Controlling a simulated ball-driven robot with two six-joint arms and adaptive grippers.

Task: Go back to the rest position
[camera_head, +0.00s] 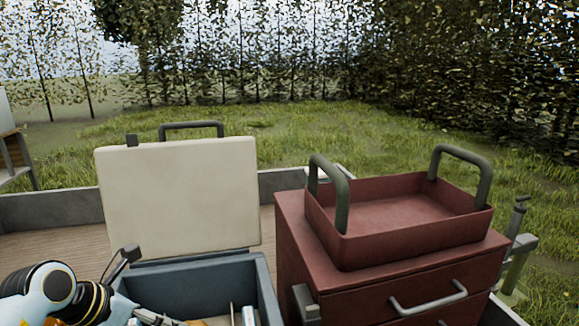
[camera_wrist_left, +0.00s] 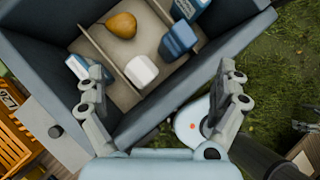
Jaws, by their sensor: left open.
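My left arm (camera_head: 45,295) comes in at the lower left of the head view. In the left wrist view my left gripper (camera_wrist_left: 165,74) has its two fingers wide apart with nothing between them held. It is above the near edge of the blue-grey box (camera_head: 195,272), which is open. A yellow-brown pear (camera_wrist_left: 121,24) lies inside the box, apart from the fingers. My right gripper is in neither view.
The box's cream lid (camera_head: 180,195) stands upright behind it. A red drawer cabinet (camera_head: 290,240) with a red handled tray (camera_head: 400,235) stands to the right. A white block (camera_wrist_left: 141,71) and blue containers (camera_wrist_left: 178,40) sit in the box. Grass lies beyond the low wall.

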